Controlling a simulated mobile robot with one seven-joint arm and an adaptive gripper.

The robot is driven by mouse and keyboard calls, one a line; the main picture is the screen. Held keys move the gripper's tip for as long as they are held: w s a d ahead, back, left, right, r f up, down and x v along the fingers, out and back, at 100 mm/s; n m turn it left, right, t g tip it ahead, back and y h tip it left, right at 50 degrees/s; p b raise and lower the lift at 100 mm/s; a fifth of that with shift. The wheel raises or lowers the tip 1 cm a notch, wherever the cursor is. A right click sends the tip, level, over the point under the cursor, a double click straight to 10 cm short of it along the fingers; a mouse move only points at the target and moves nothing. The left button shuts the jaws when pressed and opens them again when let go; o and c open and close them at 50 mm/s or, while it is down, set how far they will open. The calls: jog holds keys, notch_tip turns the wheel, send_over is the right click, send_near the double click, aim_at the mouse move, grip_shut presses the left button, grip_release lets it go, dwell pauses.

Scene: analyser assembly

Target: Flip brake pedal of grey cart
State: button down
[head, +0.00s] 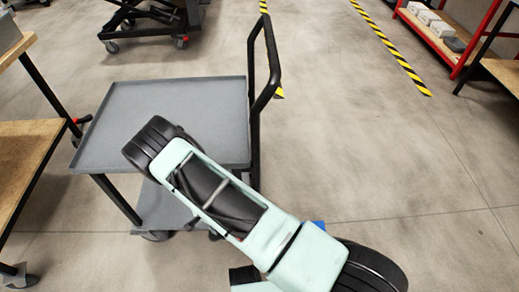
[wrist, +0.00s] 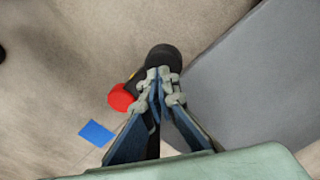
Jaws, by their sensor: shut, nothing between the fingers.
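The grey cart (head: 110,105) stands left of centre in the head view, with a flat upper tray, a lower shelf (head: 165,208) and a black push handle (head: 272,65). In the wrist view a grey flat surface of the cart (wrist: 265,75) fills the right. A red rounded part (wrist: 120,98), seemingly the brake pedal, lies just left of my gripper (wrist: 158,78). A black rounded part, probably the caster (wrist: 163,55), is just beyond the fingertips. My gripper is shut and empty; whether it touches either part is unclear. My arm hides the gripper in the head view.
A blue patch (wrist: 97,132) lies on the floor left of the gripper. A wooden-topped bench (head: 25,150) stands at the left, close to the cart. A dark wheeled lift (head: 150,20) is behind. The floor right of the cart is open, up to red shelving (head: 455,40).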

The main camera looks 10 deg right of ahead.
jog(key=shift+f+b, duration=1.35)
jog(key=shift+f, duration=0.25)
dwell(0.5)
jog(key=shift+r, duration=0.1)
jog(key=shift+r+p, duration=2.35)
jog(key=shift+r, duration=1.1)
